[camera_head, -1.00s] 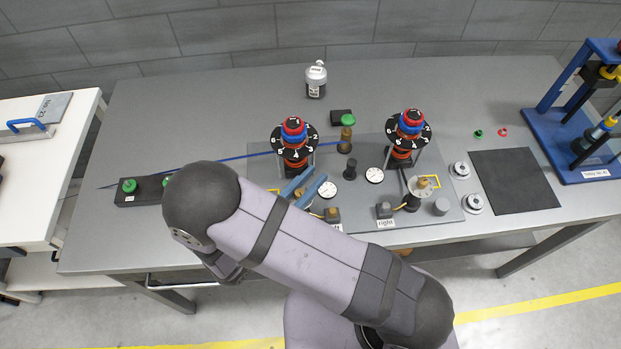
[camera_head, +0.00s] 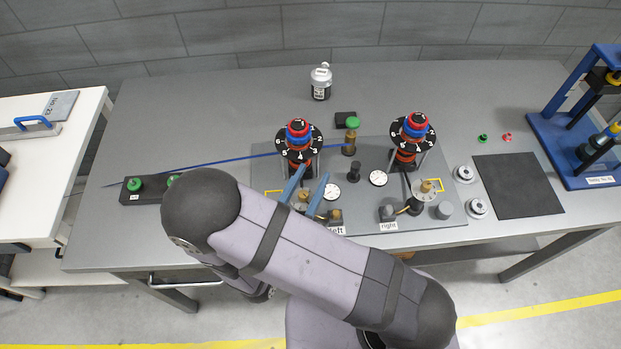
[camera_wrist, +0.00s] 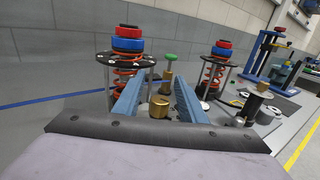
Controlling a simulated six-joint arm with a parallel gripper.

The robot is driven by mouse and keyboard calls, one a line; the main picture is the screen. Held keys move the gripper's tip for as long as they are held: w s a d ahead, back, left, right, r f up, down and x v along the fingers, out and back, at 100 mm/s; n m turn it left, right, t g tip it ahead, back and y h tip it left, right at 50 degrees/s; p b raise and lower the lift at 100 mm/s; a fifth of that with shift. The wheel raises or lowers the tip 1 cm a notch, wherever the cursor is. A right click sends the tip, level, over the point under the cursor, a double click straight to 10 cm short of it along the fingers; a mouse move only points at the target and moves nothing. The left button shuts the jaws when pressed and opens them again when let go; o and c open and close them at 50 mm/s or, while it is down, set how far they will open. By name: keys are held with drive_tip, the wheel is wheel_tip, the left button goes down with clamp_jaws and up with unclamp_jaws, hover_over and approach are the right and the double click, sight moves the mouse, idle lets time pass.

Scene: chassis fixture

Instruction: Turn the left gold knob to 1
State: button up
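The left gold knob (camera_head: 304,197) stands on the grey fixture plate (camera_head: 375,160), behind the "left" label (camera_head: 337,231). In the wrist view the gold knob (camera_wrist: 158,106) shows between the two blue fingers of my gripper (camera_wrist: 160,78), with gaps on both sides. My gripper (camera_head: 309,188) is open in the head view too, its fingers partly covering the knob's surroundings. The left spring tower has a numbered black disc (camera_head: 299,151) with a red and blue top. The knob's own setting cannot be read.
A right spring tower (camera_head: 410,140) and a right gold knob (camera_head: 427,186) stand on the plate. A green-topped brass post (camera_head: 349,145) is behind the left knob. Two dials (camera_head: 332,191) (camera_head: 378,178) lie between the towers. A black mat (camera_head: 517,184) is at the right.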

sight(301, 199)
drive_tip(key=shift+s+a, duration=0.1)
drive_tip(key=b+v, duration=0.2)
drive_tip(key=v, duration=0.3)
drive_tip(key=shift+s+a+f, duration=0.1)
drive_tip(key=shift+s, duration=0.05)
drive_tip(key=shift+b+v, duration=0.4)
drive_tip(key=shift+v, duration=0.5)
